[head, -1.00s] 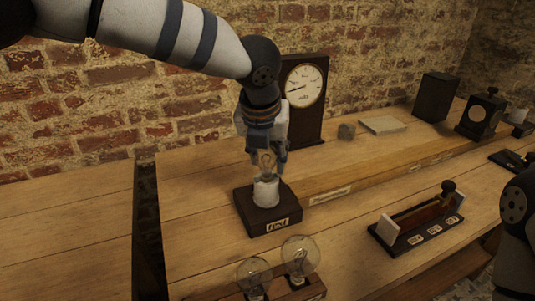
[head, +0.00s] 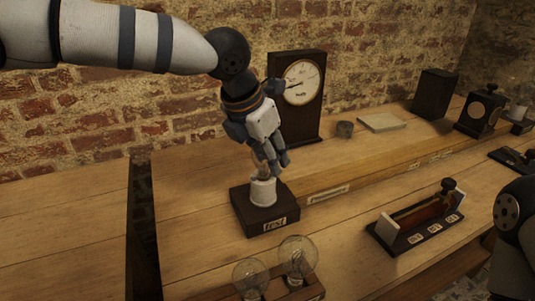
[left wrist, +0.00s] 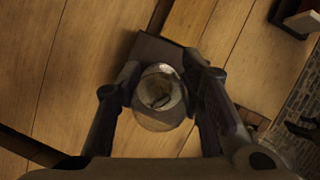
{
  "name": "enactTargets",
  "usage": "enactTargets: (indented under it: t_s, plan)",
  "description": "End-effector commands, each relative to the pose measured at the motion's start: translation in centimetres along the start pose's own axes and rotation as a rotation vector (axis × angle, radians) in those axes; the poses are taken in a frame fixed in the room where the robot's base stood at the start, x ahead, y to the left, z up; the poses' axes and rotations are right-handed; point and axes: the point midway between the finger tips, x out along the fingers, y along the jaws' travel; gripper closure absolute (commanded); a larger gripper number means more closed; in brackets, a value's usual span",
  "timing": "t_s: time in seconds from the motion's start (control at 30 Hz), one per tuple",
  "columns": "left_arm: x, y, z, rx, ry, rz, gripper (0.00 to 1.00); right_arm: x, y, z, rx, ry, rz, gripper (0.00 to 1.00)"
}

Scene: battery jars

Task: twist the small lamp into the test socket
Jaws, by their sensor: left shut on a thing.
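The test socket (head: 263,191) is a white cylinder upright on a dark wooden block (head: 264,221) labelled "test". My left gripper (head: 270,160) is directly above it, pointing down and shut on the small lamp (head: 258,161). In the left wrist view the lamp's clear glass (left wrist: 159,98) sits between the two fingers, above the dark block. The lamp's base meets the top of the socket in the head view; how deep it sits is hidden. My right gripper is not in view; only part of my right arm shows at the right edge.
Two larger clear bulbs (head: 298,257) stand in a wooden rack at the front. A dial meter (head: 301,83) stands close behind my left gripper. A slide device (head: 417,221) is to the right. The bench between block and slide device is clear.

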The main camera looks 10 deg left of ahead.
Motion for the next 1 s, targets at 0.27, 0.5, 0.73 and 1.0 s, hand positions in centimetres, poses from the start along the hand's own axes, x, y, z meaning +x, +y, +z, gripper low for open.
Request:
enactTargets:
  t_s: [0.27, 0.5, 0.73, 1.0]
  plan:
    - [0.6, -0.2, -0.3, 0.213, 0.006, -0.103, 0.89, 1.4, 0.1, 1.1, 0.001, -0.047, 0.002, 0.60]
    - [0.5, -0.5, -0.4, 0.431, 0.005, -0.199, 0.89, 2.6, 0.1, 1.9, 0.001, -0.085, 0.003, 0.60]
    - [0.1, -0.7, -0.3, 0.511, 0.002, -0.228, 0.89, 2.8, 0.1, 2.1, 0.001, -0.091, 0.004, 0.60]
    - [0.3, -0.7, -0.5, 0.590, 0.003, -0.265, 0.89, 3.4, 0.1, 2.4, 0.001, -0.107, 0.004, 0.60]
